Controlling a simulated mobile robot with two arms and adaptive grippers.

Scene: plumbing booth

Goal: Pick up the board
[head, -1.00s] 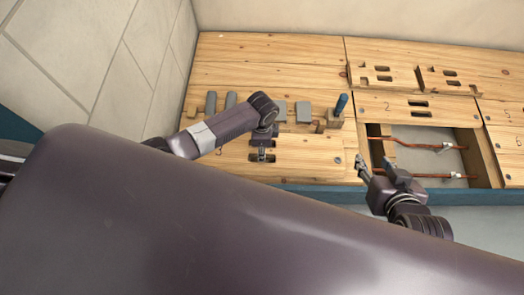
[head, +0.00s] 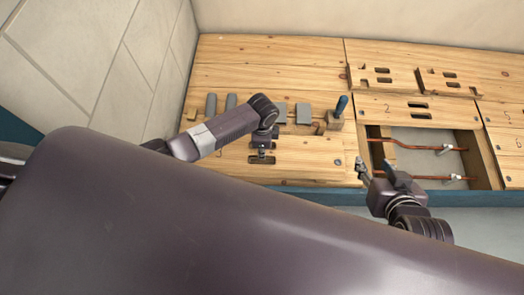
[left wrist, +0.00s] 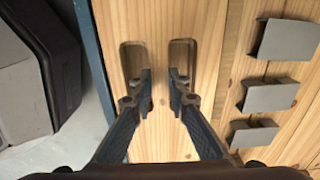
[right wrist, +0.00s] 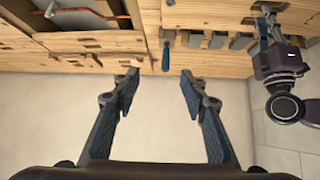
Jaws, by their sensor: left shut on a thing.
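The board (head: 312,160) is a flat light-wood panel at the front left of the wooden deck, with two slots in it. It also shows in the left wrist view (left wrist: 155,22). My left gripper (left wrist: 161,78) points down at the slots, one finger at each, and is shut on the strip of wood between them. In the head view my left gripper (head: 262,153) partly hides the slots. I cannot tell any lift of the board. My right gripper (head: 373,167) is open and empty beside the open bay; its spread fingers show in the right wrist view (right wrist: 160,78).
Behind the board stand several grey pieces (head: 281,113) and a blue-handled tool (head: 342,105) in a wooden block. To the right is an open bay with copper pipes (head: 420,145). A slotted panel (head: 400,108) marked 2 lies behind it. A wall (head: 80,60) borders the left.

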